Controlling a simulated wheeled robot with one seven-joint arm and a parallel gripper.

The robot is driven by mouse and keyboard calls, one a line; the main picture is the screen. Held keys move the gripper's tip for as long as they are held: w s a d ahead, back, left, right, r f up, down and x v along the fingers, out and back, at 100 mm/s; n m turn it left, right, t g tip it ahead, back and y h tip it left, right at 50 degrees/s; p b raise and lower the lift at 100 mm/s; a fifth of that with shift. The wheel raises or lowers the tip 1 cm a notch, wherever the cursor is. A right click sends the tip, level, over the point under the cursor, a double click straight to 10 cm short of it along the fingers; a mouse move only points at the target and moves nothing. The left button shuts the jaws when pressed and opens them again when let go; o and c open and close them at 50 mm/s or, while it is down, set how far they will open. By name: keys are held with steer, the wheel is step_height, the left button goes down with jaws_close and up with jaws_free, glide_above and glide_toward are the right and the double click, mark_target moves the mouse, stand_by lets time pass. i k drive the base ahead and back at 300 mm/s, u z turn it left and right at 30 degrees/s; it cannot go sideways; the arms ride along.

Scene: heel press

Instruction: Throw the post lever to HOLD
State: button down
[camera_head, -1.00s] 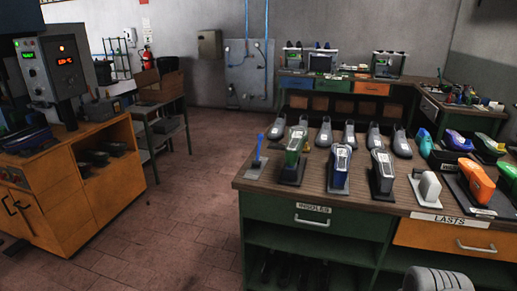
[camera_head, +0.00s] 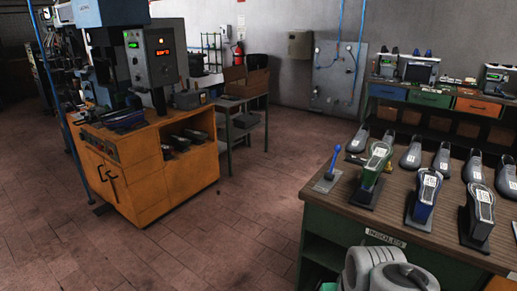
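A lever with a blue handle (camera_head: 337,154) stands nearly upright, tilted a little, on a small grey base plate (camera_head: 325,181). It is at the left corner of the wooden-topped bench (camera_head: 352,198). No label on it can be read, so I cannot tell whether it is the post lever or which setting it is at. The press machine (camera_head: 97,62) stands on an orange cabinet (camera_head: 140,170) at left, with a grey control box (camera_head: 155,53) showing green and red displays. Grey rounded links of my arm show at the bottom right. My gripper is not in view.
Shoe lasts on stands, one green (camera_head: 376,164) and one blue (camera_head: 425,196), line the bench right of the blue lever. A green-framed side table (camera_head: 240,103) stands behind the orange cabinet. Open tiled floor (camera_head: 245,225) lies between cabinet and bench.

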mark_target(337, 148)
steer(key=u, duration=0.7)
steer(key=i, duration=0.7)
steer(key=u, duration=0.7)
steer(key=i, duration=1.15)
steer(key=z, duration=0.5)
steer(key=i, duration=1.15)
steer(key=z, duration=0.8)
steer(key=i, duration=0.25)
steer(key=z, duration=0.25)
